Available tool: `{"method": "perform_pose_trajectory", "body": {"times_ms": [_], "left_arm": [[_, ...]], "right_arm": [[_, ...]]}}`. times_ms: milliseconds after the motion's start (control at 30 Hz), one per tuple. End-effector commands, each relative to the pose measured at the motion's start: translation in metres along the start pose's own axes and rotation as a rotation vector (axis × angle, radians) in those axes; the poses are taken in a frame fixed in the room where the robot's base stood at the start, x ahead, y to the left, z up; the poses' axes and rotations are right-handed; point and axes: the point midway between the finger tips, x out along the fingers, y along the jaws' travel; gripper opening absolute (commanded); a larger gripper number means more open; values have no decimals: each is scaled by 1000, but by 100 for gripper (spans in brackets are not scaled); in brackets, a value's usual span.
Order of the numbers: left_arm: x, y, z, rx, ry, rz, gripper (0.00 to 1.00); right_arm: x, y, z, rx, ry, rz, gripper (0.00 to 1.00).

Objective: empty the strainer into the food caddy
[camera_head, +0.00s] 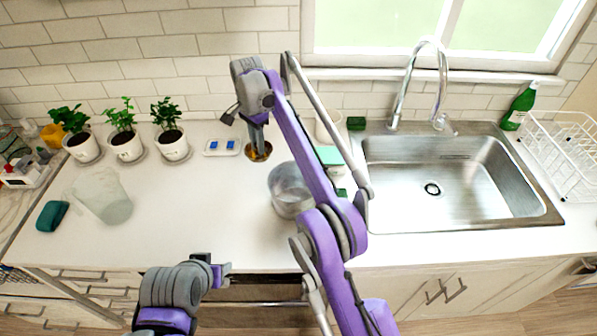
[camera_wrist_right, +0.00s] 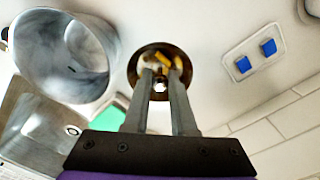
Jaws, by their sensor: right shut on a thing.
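A small round brass-coloured strainer (camera_head: 262,155) is at the back of the counter, left of the sink. In the right wrist view the strainer (camera_wrist_right: 138,64) has yellow bits inside. My right gripper (camera_head: 257,146) points down and is shut on the strainer's middle; the exact grip is partly hidden by the fingers (camera_wrist_right: 162,78). A grey, open-topped bucket, likely the food caddy (camera_head: 287,196), stands in front of the strainer, partly behind my right arm. It also shows in the right wrist view (camera_wrist_right: 62,60). My left gripper (camera_head: 224,270) is empty near the counter's front edge.
The steel sink (camera_head: 440,215) and faucet are at the right. A white tray with blue blocks (camera_head: 222,147) lies left of the strainer. Potted plants (camera_head: 125,147) stand farther left, with a translucent container (camera_head: 103,197) in front. The middle-left counter is clear.

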Motion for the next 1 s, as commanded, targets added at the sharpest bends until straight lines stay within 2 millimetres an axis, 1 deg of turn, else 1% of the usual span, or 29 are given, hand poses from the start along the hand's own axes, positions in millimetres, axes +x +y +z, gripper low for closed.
{"method": "perform_pose_trajectory", "body": {"times_ms": [267,467,800,1000], "left_arm": [[0,0,1,0,-1,0,50],[0,0,0,0,0,0,50],[0,0,1,0,-1,0,50],[0,0,1,0,-1,0,50]], "right_arm": [[0,0,0,0,0,0,0],[-4,3,-1,0,-3,-35,0],[-7,26,-1,1,-10,-185,0],[-21,40,-2,1,-16,-287,0]]}}
